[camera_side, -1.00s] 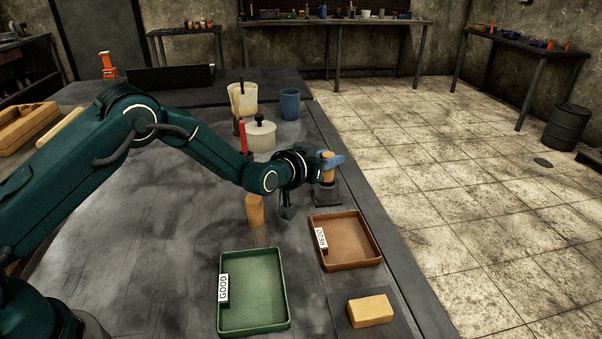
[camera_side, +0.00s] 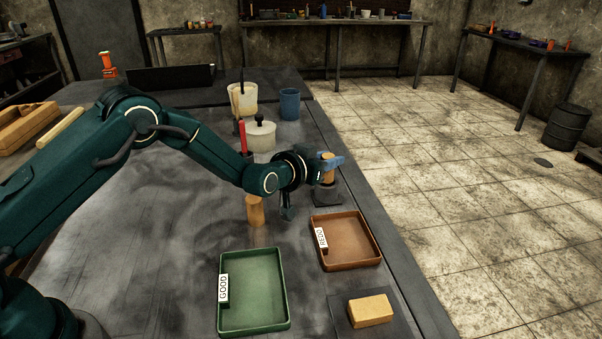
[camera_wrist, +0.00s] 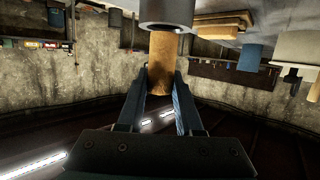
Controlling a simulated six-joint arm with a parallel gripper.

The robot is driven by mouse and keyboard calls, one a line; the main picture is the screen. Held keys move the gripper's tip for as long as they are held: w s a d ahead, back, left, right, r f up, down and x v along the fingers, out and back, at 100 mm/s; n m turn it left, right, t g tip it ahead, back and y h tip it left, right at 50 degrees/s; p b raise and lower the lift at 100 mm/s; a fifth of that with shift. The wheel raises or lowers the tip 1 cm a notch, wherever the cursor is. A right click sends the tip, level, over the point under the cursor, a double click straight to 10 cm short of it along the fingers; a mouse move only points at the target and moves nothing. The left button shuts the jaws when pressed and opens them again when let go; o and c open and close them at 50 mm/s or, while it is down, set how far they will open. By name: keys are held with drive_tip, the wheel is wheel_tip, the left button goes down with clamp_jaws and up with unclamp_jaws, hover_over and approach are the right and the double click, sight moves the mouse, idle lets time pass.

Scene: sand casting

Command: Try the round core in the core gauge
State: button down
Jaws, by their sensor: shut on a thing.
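The round core (camera_side: 328,170) is orange-brown and upright between the blue fingers of my gripper (camera_side: 330,163). In the wrist view the core (camera_wrist: 161,66) sits between both fingertips (camera_wrist: 162,80). The grey core gauge (camera_side: 327,196) stands directly under the gripper at the table's right side. In the wrist view, which looks upside down, the round grey end of the gauge (camera_wrist: 170,12) meets the far end of the core. I cannot tell how far the core is inside it.
Another orange-brown core (camera_side: 255,210) stands left of the gauge. A brown REDO tray (camera_side: 376,262), a green GOOD tray (camera_side: 284,318) and a yellow block (camera_side: 370,310) are nearer the camera. A red-handled tool (camera_side: 242,137), a white lidded pot (camera_side: 261,138) and a blue cup (camera_side: 289,104) stand behind.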

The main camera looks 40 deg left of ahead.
drive_tip(key=shift+f, duration=1.05)
idle(0.4)
drive_tip(key=shift+r, duration=0.1)
idle(0.5)
drive_tip(key=shift+r, duration=2.2)
drive_tip(key=shift+r, duration=2.05)
